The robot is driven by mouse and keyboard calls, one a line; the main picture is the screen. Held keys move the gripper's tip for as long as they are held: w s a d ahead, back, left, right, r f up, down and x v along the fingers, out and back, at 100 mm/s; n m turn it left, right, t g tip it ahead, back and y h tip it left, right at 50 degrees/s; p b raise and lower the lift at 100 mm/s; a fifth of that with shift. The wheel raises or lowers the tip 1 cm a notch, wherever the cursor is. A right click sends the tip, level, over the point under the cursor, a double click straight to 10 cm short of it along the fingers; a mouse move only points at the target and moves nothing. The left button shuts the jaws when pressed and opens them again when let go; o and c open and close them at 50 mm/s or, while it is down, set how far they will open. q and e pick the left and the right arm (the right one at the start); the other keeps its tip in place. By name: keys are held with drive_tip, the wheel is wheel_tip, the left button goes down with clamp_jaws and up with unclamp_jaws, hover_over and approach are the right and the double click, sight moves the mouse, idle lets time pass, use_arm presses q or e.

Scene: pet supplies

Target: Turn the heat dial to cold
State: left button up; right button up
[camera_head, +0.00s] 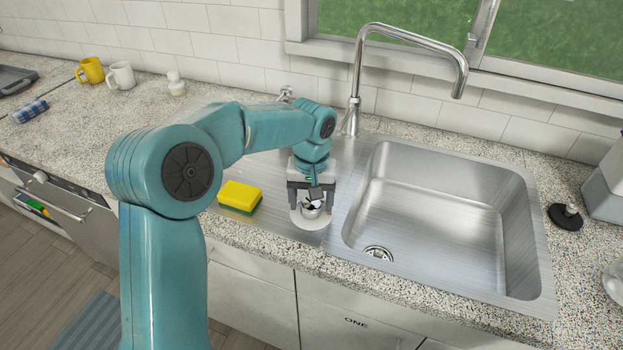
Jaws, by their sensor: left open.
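My left gripper (311,205) points down over the steel sink deck, left of the basin. Its fingers are apart. Below and between them is a pale round piece (308,222) with a small metallic part at its middle. It may be the heat dial, but the gripper covers much of it, so I cannot read any marking or setting. I cannot tell whether the fingers touch it. My right gripper is not in view.
A yellow and green sponge (240,196) lies just left of the gripper. The faucet (352,90) rises behind it, and the empty sink basin (440,225) is to the right. Mugs (121,76) stand at the back left. A black stopper (566,216) lies right of the sink.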

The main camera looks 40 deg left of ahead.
sight(312, 204)
use_arm(q)
wheel_tip(312, 204, up, 15)
drive_tip(key=p, duration=0.1)
drive_tip(key=shift+r+p, duration=0.2)
drive_tip(key=shift+p, duration=0.2)
